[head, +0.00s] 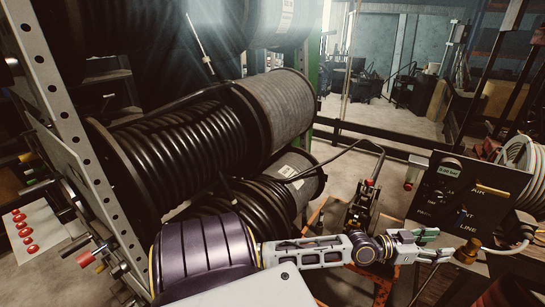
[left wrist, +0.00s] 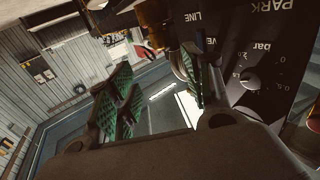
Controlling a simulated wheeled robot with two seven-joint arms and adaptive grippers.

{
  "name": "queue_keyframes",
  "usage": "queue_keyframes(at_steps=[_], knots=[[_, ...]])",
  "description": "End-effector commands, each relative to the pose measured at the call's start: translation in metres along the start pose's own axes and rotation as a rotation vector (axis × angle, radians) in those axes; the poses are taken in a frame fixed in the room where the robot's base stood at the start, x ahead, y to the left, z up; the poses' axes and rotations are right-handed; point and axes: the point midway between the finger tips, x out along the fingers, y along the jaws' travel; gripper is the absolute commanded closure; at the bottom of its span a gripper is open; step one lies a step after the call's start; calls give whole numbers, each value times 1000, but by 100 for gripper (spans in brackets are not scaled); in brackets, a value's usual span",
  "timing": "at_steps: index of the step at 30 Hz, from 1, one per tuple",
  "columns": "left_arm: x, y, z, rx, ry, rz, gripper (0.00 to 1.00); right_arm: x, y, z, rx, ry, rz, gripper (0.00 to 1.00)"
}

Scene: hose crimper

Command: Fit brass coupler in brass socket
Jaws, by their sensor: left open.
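My left gripper (head: 438,246) reaches in from the left in the head view. Its jaws are open and nothing shows between them. A brass fitting (head: 467,250) is just right of its fingertips, below the black panel, with a pale hose at its right. I cannot tell for sure whether this fitting is the coupler or the socket. In the left wrist view the green-padded jaws (left wrist: 160,90) are spread apart, and a brass part (left wrist: 155,30) shows beyond them at the top. A second brass part cannot be told apart clearly. My right gripper is not in view.
The black panel (head: 465,200) with a lit readout and labels stands right of my gripper, very near it; its knob (left wrist: 250,81) shows in the left wrist view. A coiled pale hose (head: 522,160) hangs at the right. Large black hose reels (head: 180,150) fill the left.

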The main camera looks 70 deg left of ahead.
Motion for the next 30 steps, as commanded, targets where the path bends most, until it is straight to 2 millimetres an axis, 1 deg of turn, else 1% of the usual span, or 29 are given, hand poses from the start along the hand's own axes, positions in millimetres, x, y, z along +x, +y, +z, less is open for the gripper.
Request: queue_keyframes(at_steps=[5,11,14,17,20,21,23,24,26,27,29,30], knots=[[-1,11,25,0,-26,-20,50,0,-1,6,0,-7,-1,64],[-2,22,61,7,-72,-53,50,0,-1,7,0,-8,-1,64],[-4,26,83,8,-104,-71,50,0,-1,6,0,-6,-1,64],[-8,27,112,8,-148,-93,50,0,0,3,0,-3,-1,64],[-15,25,157,6,-219,-121,50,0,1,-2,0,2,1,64],[-20,24,175,5,-249,-131,50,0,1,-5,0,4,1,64],[-26,21,203,1,-294,-145,50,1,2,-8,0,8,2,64],[-32,19,222,1,-326,-154,50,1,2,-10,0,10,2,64],[-42,17,252,-2,-375,-168,50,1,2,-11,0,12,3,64],[-50,15,271,-5,-409,-176,50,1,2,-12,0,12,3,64],[-62,14,301,-10,-460,-188,50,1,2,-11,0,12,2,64],[-72,14,320,-12,-494,-195,50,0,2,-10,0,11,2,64]])
